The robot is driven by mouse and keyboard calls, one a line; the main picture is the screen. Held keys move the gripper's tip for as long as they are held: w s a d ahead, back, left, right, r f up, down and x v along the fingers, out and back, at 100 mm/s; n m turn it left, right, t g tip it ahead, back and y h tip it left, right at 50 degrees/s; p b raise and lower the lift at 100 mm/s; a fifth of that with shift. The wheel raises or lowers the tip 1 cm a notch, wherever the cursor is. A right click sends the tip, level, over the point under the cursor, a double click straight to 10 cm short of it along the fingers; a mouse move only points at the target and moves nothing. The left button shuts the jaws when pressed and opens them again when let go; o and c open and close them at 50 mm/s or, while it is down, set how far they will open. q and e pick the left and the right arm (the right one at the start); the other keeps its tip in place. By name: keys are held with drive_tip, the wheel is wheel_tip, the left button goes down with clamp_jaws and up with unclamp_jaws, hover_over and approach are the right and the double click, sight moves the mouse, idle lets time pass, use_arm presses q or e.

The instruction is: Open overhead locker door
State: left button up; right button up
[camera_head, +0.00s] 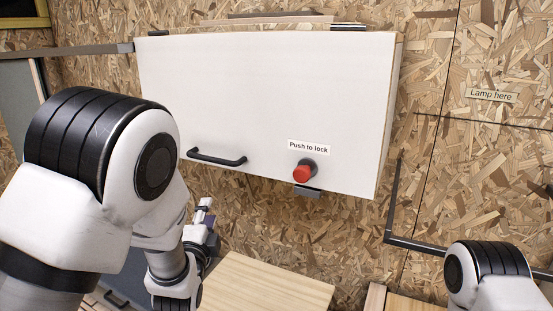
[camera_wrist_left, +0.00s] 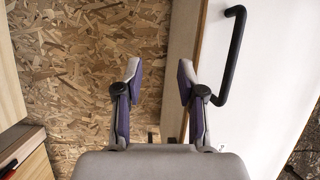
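The overhead locker door (camera_head: 255,95) is a white panel on the wall and looks closed. A black bar handle (camera_head: 217,158) is near its lower left. A red push button (camera_head: 303,172) is at its lower edge, under a "Push to lock" label. My left gripper (camera_head: 205,213) is below the handle, partly hidden by my arm. In the left wrist view my left gripper (camera_wrist_left: 160,78) has its fingers apart with nothing between them. The handle (camera_wrist_left: 233,55) is there to the right of the fingers, apart from them, on the white door (camera_wrist_left: 262,90). My right gripper is out of view.
My right arm shows at the lower right. A black bent bar (camera_head: 393,215) is on the chipboard wall near it. A light wood surface (camera_head: 265,288) lies below the locker. A "Lamp here" label (camera_head: 491,95) is on the wall at the right.

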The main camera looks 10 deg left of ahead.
sight(210, 161)
use_arm(q)
wheel_tip(210, 161, up, 10)
drive_tip(key=s+t+p, duration=0.1)
drive_tip(key=t, duration=0.1)
drive_tip(key=shift+g, duration=0.3)
drive_tip(key=w+p, duration=0.1)
drive_tip(key=w, duration=0.1)
drive_tip(key=w+p, duration=0.1)
drive_tip(key=w, duration=0.2)
drive_tip(key=w+p, duration=0.1)
drive_tip(key=w, duration=0.1)
drive_tip(key=shift+w+d+r, duration=0.2)
drive_tip(key=shift+w+r, duration=0.05)
drive_tip(key=shift+w, duration=0.05)
drive_tip(key=shift+s+a+r, duration=0.2)
drive_tip(key=shift+s+a, duration=0.05)
drive_tip(key=shift+s, duration=0.05)
drive_tip(key=shift+w+d+f, duration=0.1)
drive_tip(key=shift+w, duration=0.1)
clamp_jaws()
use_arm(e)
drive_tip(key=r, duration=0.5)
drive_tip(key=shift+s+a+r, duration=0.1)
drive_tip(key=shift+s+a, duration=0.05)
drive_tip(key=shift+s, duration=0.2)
